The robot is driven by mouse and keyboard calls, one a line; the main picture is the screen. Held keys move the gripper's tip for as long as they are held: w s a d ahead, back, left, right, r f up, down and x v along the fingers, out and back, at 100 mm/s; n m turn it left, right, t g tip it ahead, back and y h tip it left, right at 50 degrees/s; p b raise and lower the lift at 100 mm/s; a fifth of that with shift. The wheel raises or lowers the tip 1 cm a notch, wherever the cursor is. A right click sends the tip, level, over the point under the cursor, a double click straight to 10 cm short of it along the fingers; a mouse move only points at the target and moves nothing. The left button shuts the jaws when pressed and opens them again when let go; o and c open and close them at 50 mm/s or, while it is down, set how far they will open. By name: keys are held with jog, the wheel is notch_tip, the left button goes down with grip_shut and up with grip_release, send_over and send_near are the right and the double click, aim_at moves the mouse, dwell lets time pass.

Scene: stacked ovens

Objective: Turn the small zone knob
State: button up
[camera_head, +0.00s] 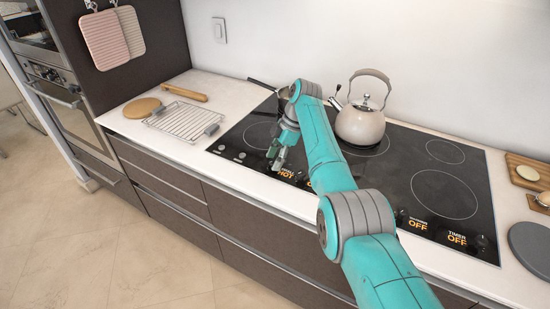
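The black cooktop (404,152) has control labels along its front edge. An orange "HOT" label (287,173) sits at the front, left of my arm. Orange "OFF" labels (418,224) show to the right, with small dark knobs (480,242) near them. I cannot tell which knob is the small zone knob; my arm covers part of the control strip. My gripper (277,157) points down over the front left of the cooktop, just behind the "HOT" label. Its fingers are small and partly overlapped, so their opening and any contact are unclear.
A kettle (360,125) stands on the cooktop behind my arm, with a pan handle (262,84) to its left. A wire rack (182,121) and round board (142,107) lie on the left counter. A dark round plate (532,244) lies at right.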

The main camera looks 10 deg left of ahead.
jog(key=shift+r, duration=0.1)
jog(key=v, duration=1.1)
jog(key=shift+d+r, duration=0.25)
jog(key=shift+r, duration=0.1)
